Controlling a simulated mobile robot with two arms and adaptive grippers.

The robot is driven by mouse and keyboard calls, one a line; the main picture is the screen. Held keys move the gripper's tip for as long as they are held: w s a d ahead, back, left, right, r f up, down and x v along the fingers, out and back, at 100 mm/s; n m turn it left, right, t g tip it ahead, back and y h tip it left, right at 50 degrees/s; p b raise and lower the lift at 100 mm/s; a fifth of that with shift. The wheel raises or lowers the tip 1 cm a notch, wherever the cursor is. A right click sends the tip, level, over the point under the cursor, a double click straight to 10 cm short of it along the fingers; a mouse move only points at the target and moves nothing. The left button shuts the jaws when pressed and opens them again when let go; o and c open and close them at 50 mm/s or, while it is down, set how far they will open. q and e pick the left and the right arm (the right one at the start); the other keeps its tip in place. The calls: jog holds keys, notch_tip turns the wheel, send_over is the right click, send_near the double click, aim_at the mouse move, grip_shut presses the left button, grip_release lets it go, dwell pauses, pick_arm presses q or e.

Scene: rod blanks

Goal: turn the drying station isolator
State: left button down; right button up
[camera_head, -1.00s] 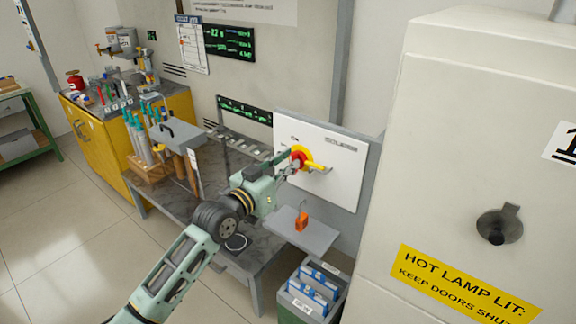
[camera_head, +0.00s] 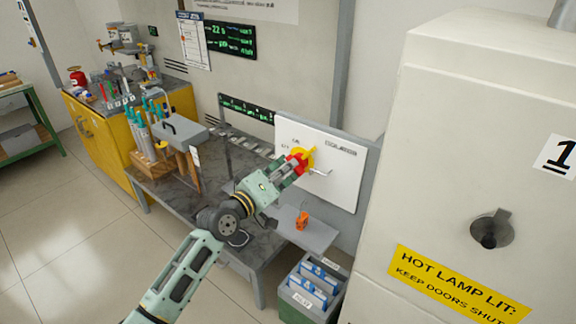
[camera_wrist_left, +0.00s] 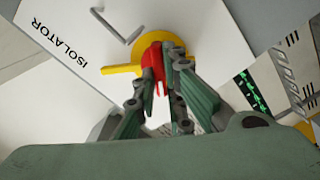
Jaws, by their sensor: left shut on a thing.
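The isolator is a white panel (camera_head: 345,185) on the wall with a yellow disc and pointer (camera_head: 308,154) and a red handle (camera_head: 299,162). My left gripper (camera_head: 294,168) is at the red handle, shut on it. In the left wrist view the fingers (camera_wrist_left: 157,72) stand on both sides of the red handle (camera_wrist_left: 153,62), and the yellow pointer (camera_wrist_left: 118,69) sticks out to the left. In the head view the pointer is tilted up and to the right. The fingers hide part of the handle. My right gripper is not in view.
A grey shelf (camera_head: 318,235) with an orange padlock (camera_head: 302,221) is below the panel. A bent grey hasp (camera_head: 321,172) sticks out beside the handle. A bin of folders (camera_head: 312,288) stands on the floor. The large white cabinet (camera_head: 450,150) is close on the right.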

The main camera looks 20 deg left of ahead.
pick_arm(q)
jog(key=shift+a+f+n+p, duration=0.1)
jog(key=shift+n+p, duration=0.35)
jog(key=shift+n, duration=1.35)
jog(key=shift+f+n+p, duration=0.1)
jog(key=shift+n+p, duration=0.3)
jog(key=shift+n, duration=1.4)
jog(key=c, duration=1.8)
grip_release()
jog(key=v, duration=1.2)
